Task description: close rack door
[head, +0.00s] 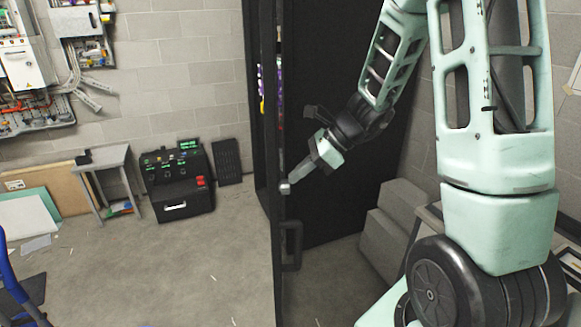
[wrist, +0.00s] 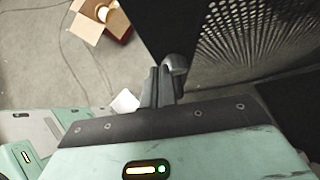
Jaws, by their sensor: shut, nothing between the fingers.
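The tall black rack (head: 345,190) stands in the middle of the head view. Its door (head: 278,265) is open and shows nearly edge-on, with a dark pull handle (head: 292,247) low on its right face. My gripper (head: 290,186) is shut and empty, its tips at the door's right face, above the handle. In the wrist view the closed fingers (wrist: 160,87) are beside a grey rounded metal piece (wrist: 177,66), close to the black perforated door panel (wrist: 255,38). I cannot tell whether they touch the door.
Grey boxes (head: 390,225) lie right of the rack. A black console (head: 178,183) and a small table (head: 108,170) stand along the back wall at left. An open cardboard box (wrist: 100,20) is on the floor.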

